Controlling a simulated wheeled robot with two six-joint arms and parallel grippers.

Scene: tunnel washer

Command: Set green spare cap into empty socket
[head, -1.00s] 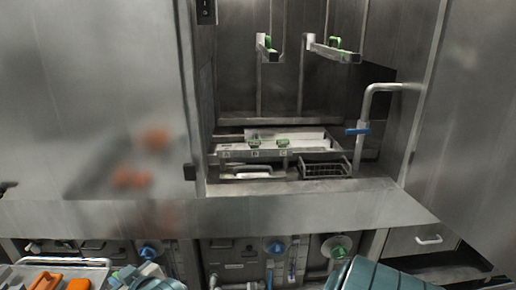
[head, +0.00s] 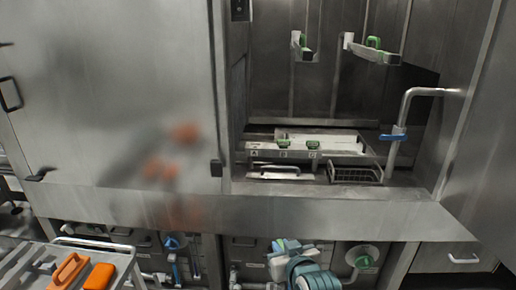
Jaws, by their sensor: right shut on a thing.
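A ledge (head: 335,155) inside the open washer chamber carries the labels A, B and C. One green cap (head: 284,145) sits above B and another green cap (head: 313,145) above C. No green cap shows above A, at the ledge's left end; a socket opening there is too small to make out. My right gripper (head: 280,246) is at the bottom centre, below and in front of the chamber sill. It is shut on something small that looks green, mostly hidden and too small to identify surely. My left gripper is out of view.
Two spray arms with green parts (head: 374,42) hang above the ledge. A bent pipe with a blue lever (head: 392,137) stands at the right. A wire basket (head: 355,174) sits below the ledge. A rack with orange items (head: 70,270) is at lower left.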

